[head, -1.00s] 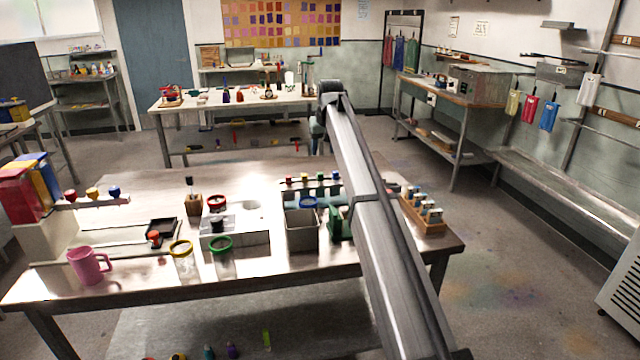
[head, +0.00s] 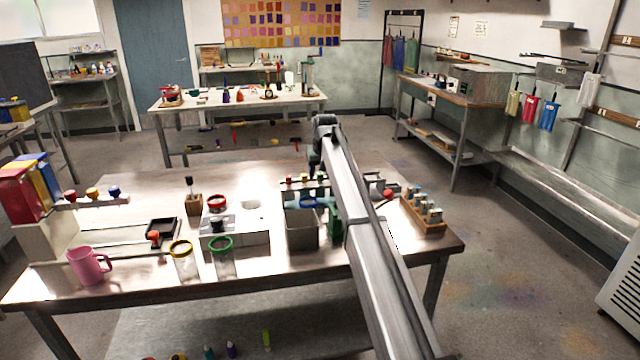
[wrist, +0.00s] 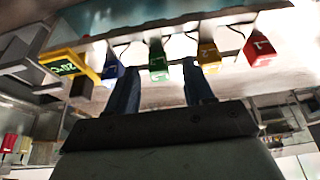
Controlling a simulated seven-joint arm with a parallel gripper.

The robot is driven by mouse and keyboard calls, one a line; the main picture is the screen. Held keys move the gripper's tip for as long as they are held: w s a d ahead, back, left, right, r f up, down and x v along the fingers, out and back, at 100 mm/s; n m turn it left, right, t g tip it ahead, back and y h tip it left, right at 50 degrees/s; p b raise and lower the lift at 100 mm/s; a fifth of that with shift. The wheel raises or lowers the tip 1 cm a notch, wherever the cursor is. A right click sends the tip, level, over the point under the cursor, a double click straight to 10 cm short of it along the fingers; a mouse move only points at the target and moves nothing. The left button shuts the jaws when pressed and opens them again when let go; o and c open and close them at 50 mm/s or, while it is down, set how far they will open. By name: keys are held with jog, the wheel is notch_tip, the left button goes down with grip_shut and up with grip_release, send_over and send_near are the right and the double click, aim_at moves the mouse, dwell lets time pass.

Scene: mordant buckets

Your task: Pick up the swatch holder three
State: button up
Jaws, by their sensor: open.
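Each bears a small pale mark, hard to read; the green one is third counting from the red. My gripper (wrist: 161,78) is open and empty, its fingers apart on either side of the green holder's line, with the green holder seen between and beyond the tips. In the head view my gripper (head: 317,165) is above the row on the table; its fingertips cannot be made out, and my arm hides part of the row.
A yellow-framed display (wrist: 66,66) is near the row in the wrist view. In the head view a grey bin (head: 302,232) stands in front of the row. A wooden rack of bottles (head: 424,214) is to the right, and rimmed jars (head: 222,262) are at front left.

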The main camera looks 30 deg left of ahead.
jog(key=shift+x, duration=0.85)
jog(key=shift+r, duration=0.1)
jog(key=shift+c, duration=0.5)
grip_shut()
